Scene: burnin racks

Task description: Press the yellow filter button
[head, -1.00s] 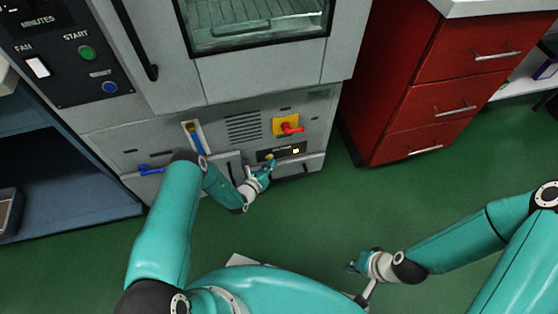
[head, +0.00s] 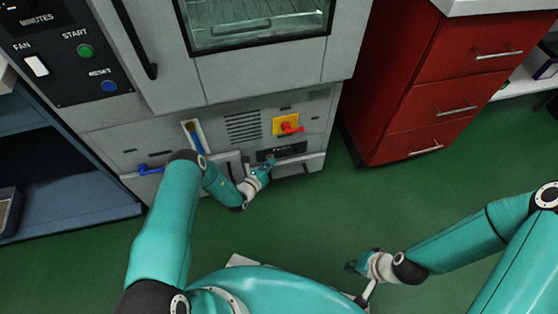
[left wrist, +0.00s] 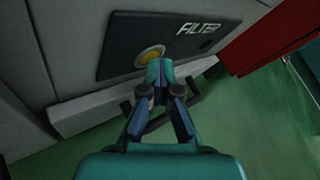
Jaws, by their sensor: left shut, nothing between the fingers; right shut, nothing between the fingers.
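The yellow filter button (left wrist: 150,53) shows in the left wrist view as a round button in a pale ring. It sits on the dark panel marked FILTER (left wrist: 119,64), low on the machine's front; the panel also shows in the head view (head: 290,149). My left gripper (left wrist: 160,66) is shut and empty, its tips at the button's lower right edge and partly covering it. I cannot tell whether they touch. In the head view my left gripper (head: 268,164) hides the button. My right gripper (head: 353,266) is shut and empty, low over the floor.
A red rotary switch on a yellow plate (head: 284,124) is just above the filter panel. A blue handle (head: 151,169) and a blue lever (head: 196,138) are to the left. A red drawer cabinet (head: 420,85) stands right of the machine. Green floor lies open in front.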

